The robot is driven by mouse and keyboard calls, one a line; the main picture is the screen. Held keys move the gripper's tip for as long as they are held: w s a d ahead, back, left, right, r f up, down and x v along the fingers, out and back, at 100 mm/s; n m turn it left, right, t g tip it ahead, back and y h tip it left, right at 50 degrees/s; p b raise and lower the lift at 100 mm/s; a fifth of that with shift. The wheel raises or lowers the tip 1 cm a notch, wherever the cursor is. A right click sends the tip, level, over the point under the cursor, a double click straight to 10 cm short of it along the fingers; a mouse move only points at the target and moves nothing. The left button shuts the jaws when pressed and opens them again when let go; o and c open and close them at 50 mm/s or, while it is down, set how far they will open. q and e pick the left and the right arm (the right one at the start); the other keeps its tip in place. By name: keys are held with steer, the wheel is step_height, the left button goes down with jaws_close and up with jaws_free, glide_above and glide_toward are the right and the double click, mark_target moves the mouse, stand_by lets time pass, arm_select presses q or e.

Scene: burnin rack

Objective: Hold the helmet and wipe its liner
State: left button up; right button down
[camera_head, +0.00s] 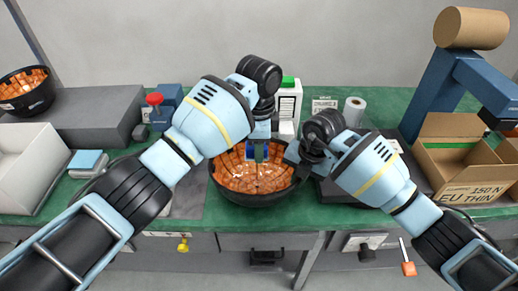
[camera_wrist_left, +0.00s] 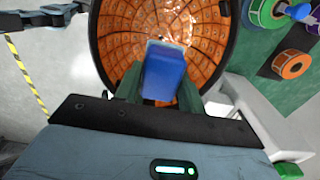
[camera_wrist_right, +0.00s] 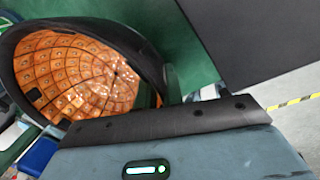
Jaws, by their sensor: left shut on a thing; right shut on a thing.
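The helmet (camera_head: 252,200) sits upside down on the green bench, a black shell with its orange tiled liner (camera_head: 240,178) facing up. Wet-looking glossy patches show on the liner in the left wrist view (camera_wrist_left: 185,22). My left gripper (camera_head: 257,153) is shut on a blue block with a pale end (camera_wrist_left: 165,72). It holds the block over the liner; I cannot tell whether the pale end touches. My right gripper (camera_head: 297,158) is shut on the helmet's right rim, and the rim also shows in the right wrist view (camera_wrist_right: 140,45). Its fingertips are partly hidden.
Another orange-lined helmet (camera_head: 35,103) stands on a grey block (camera_head: 95,113) at left. A white bin (camera_head: 30,175) and a pale blue pad (camera_head: 88,160) are nearby. A white green-capped bottle (camera_head: 289,100) stands behind the helmet. A cardboard box (camera_head: 465,185) is at right.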

steer(key=shift+f, duration=0.1)
steer(key=c, duration=1.4)
jaws_free()
steer(key=shift+c, duration=0.2)
step_height(320, 180, up, 12)
steer(key=s+d, duration=0.1)
steer(key=d, duration=0.1)
arm_select(q)
steer(key=shift+s+f, duration=0.1)
arm_select(e)
steer(key=shift+s+f, duration=0.1)
